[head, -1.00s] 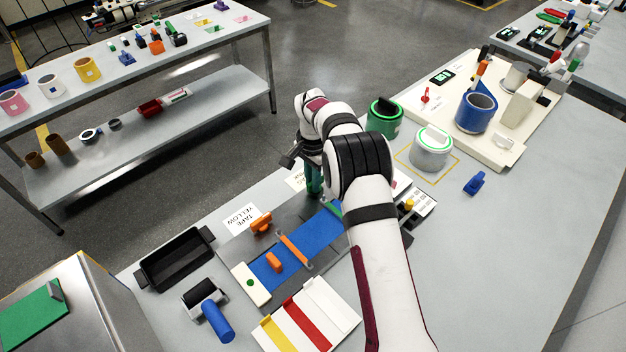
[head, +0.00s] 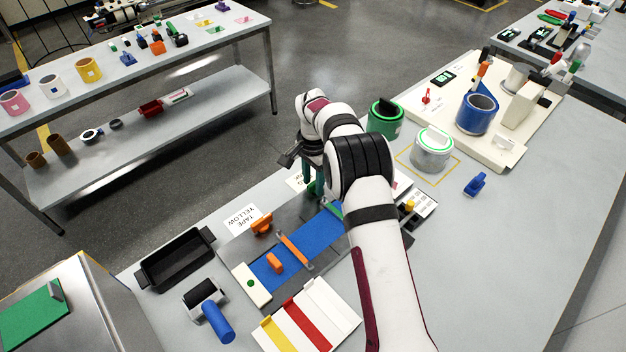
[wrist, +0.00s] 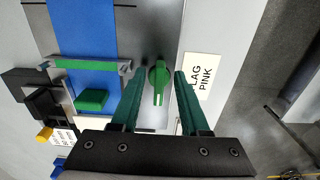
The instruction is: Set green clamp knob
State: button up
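The green clamp knob (wrist: 158,84) is round with a white mark, and shows in the wrist view on a dark grey plate. My gripper (wrist: 159,72) is open, with one green finger on each side of the knob. A gap shows between the knob and each finger; I cannot tell how far the fingertips reach down beside it. In the head view my gripper (head: 314,184) points down at the far end of the blue strip, and my arm hides the knob. A green clamp bar (wrist: 90,64) crosses the blue strip (wrist: 84,20), with a green block (wrist: 91,100) beside it.
In the head view, an orange clamp bar (head: 294,250) and orange knob (head: 262,226) stand nearer. A green-ringed canister (head: 432,150) stands right of my arm. Bare table (head: 510,250) lies at right.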

aim_at(313, 183)
notch_tip(313, 183, up, 16)
dwell(0.4)
jog(key=shift+f, duration=0.1)
jog(key=s+d+r+n, duration=0.1)
jog(key=s+d+r, duration=0.25)
jog(key=s, duration=0.45)
jog(key=s+d+r+n, duration=0.1)
jog(key=s+d+r, duration=0.2)
jog(key=s+r, duration=0.35)
jog(key=s+d+f+y, duration=0.1)
jog(key=s+f, duration=0.3)
jog(key=s, duration=0.8)
jog(key=s+d+f+n, duration=0.1)
jog(key=s+f, duration=0.3)
jog(key=s, duration=0.8)
jog(key=shift+s+d+f+n+y, duration=0.2)
jog(key=shift+d+f+n+y, duration=0.15)
jog(key=shift+d, duration=0.2)
jog(key=shift+r, duration=0.1)
